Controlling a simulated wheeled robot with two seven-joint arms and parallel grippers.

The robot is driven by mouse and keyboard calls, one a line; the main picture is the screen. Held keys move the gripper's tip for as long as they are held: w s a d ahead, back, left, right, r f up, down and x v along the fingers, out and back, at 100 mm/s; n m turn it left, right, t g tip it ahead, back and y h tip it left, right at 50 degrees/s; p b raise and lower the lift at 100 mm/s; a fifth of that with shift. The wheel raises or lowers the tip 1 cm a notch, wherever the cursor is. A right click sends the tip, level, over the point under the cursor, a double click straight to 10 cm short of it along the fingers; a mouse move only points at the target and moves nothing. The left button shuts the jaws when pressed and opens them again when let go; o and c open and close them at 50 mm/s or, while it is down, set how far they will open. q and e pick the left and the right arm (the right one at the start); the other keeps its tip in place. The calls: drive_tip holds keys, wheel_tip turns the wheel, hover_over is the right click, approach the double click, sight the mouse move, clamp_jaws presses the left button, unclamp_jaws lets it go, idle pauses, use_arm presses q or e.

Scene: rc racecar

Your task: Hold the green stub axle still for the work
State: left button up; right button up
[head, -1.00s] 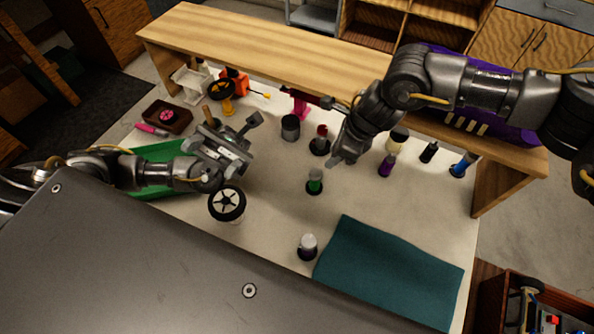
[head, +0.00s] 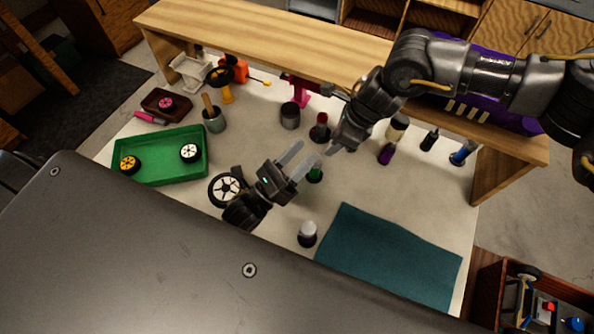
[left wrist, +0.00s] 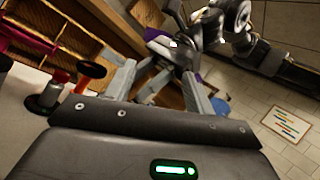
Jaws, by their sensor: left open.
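The green stub axle (head: 315,173) stands upright on a dark base on the table in the head view, partly hidden by my left gripper's near finger. My left gripper (head: 307,152) is open and empty, its fingers just above and left of the axle from this view. I cannot tell whether it touches the axle. In the left wrist view the two fingers (left wrist: 162,75) are spread, and I do not make out the green axle there. My right gripper (head: 332,150) hangs just above and right of the axle; its jaw state is unclear.
A red-topped stub (head: 321,130), a dark cup (head: 290,115) and a purple bottle (head: 387,153) stand behind. A wheel (head: 226,188) is beside my left wrist. The green tray (head: 155,150) holds two small wheels.

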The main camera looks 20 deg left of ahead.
use_arm(q)
wheel_tip(320, 180, down, 9)
drive_tip(key=w+a+m+g+y, duration=0.1)
drive_tip(key=m+g+y, duration=0.2)
drive_tip(key=m+y, duration=0.1)
approach(311, 172)
drive_tip(key=shift+m+g, duration=0.3)
drive_tip(key=w, duration=0.1)
drive_tip(key=w+d+r, duration=0.1)
drive_tip(key=w, duration=0.1)
drive_tip(key=shift+w+d+r, duration=0.2)
drive_tip(key=shift+d, duration=0.05)
drive_tip(key=x, duration=0.7)
drive_tip(key=shift+w+f, duration=0.2)
drive_tip(key=shift+f, duration=0.05)
drive_tip(key=shift+c, duration=0.3)
drive_tip(key=c, duration=1.1)
